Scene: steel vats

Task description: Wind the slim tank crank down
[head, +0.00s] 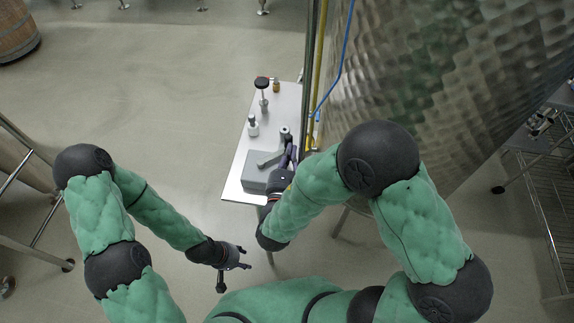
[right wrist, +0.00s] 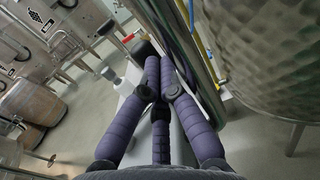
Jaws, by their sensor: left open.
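A grey box with a crank arm (head: 270,157) stands on the near end of a narrow white table; I take it to be the crank. The arm slants up to a grey upright knob (head: 284,134). My right gripper (head: 288,158), with purple fingers, is just right of the crank, partly hidden by my arm. In the right wrist view its fingers (right wrist: 160,65) converge near a dark rounded part; whether they grip anything is unclear. My left gripper (head: 241,261) is open and empty, low in front of the table, apart from everything.
The white table (head: 238,172) also carries a black-topped knob (head: 262,84), a small brown item (head: 276,86) and a small white-and-dark item (head: 253,125). A large dimpled steel vat (head: 450,70) stands close on the right, with pipes beside it.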

